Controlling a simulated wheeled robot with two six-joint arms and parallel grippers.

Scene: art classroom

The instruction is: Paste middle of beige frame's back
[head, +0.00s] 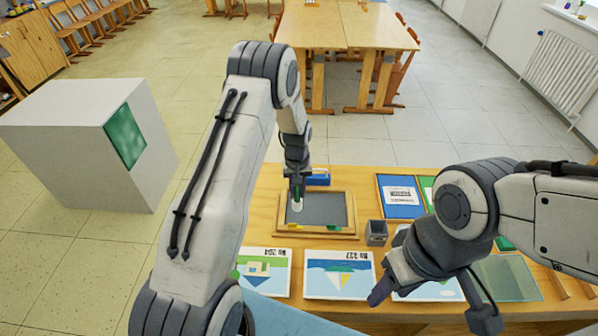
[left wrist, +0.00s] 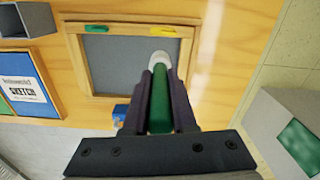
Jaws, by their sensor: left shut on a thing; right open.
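The beige frame (head: 353,222) lies back up on the wooden table, with a flat grey back panel (head: 325,208). In the left wrist view the beige frame (left wrist: 74,62) is partly hidden behind my gripper. My left gripper (head: 297,188) is shut on a green glue stick (left wrist: 160,105) with a white tip (left wrist: 163,57). The tip is over the left part of the panel in the head view; I cannot tell whether it touches. My right gripper (head: 432,302) is open and empty over the table's front right.
A green clip (left wrist: 95,29) and a yellow clip (left wrist: 108,36) lie along one frame edge. A blue object (head: 318,177) sits behind the frame, a grey holder (head: 376,233) to its right. Pictures (head: 338,275) lie in front, a blue sketch book (head: 401,211) at right.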

